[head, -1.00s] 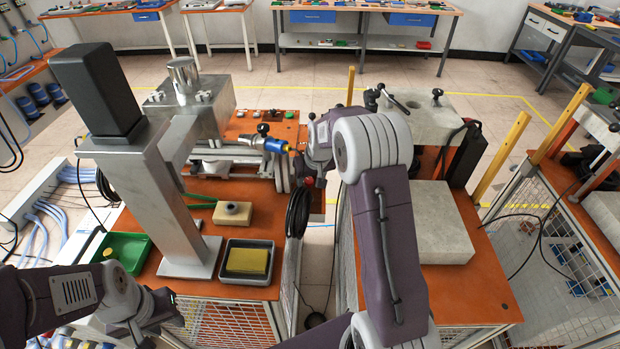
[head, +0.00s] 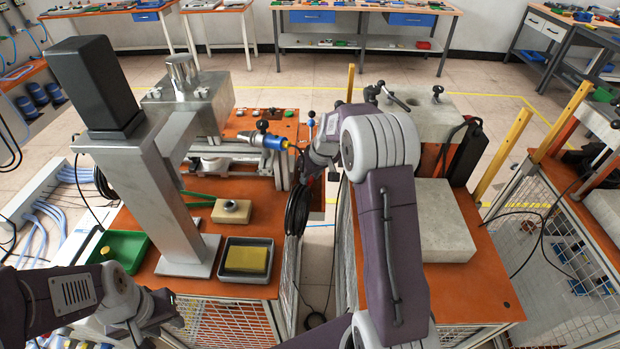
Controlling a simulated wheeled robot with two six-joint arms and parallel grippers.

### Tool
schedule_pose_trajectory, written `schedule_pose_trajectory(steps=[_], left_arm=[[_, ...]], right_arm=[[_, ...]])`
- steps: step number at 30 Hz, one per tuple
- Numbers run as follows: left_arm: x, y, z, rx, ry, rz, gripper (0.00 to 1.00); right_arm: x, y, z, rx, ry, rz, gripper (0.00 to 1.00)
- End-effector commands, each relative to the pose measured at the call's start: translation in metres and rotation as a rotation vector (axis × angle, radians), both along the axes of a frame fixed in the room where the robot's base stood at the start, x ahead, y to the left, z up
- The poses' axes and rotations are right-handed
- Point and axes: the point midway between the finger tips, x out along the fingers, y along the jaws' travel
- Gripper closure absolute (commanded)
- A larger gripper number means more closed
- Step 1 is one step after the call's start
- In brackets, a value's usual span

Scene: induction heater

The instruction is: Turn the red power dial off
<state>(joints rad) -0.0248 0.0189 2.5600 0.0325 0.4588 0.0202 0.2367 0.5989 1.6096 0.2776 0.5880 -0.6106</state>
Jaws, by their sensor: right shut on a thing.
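My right gripper (head: 309,165) is at the right end of the machine on the left bench, beside the coiled black hose. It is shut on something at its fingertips. The red power dial is not clearly visible; the gripper and wrist cover that spot, so its setting cannot be read. My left gripper (head: 160,312) is low at the left, in front of the bench's near edge and apart from the machine. Its fingers are too small and dark to tell whether they are open.
The left bench holds a grey metal column (head: 170,205), a green tray (head: 122,249), a dark tray (head: 232,272) with a yellow block, and a beige block (head: 231,211). A coiled black hose (head: 298,208) hangs at its right edge. A concrete block (head: 440,225) sits on the right bench.

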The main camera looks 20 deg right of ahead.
Motion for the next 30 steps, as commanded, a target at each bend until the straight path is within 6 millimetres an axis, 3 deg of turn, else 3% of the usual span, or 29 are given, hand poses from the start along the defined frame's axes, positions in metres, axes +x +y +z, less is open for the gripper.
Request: schedule_pose_trajectory(steps=[11, 21, 30], left_arm=[[0.000, 0.000, -0.017, 0.000, 0.000, 0.000, 0.64], [0.000, 0.000, -0.009, 0.000, 0.000, 0.000, 0.64], [0.000, 0.000, -0.002, 0.000, 0.000, 0.000, 0.64]], right_arm=[[0.002, -0.004, -0.001, 0.001, -0.003, 0.350, 1.00], [0.004, -0.006, 0.002, -0.001, -0.003, 0.626, 1.00], [0.005, -0.007, 0.002, -0.002, -0.002, 0.771, 1.00]])
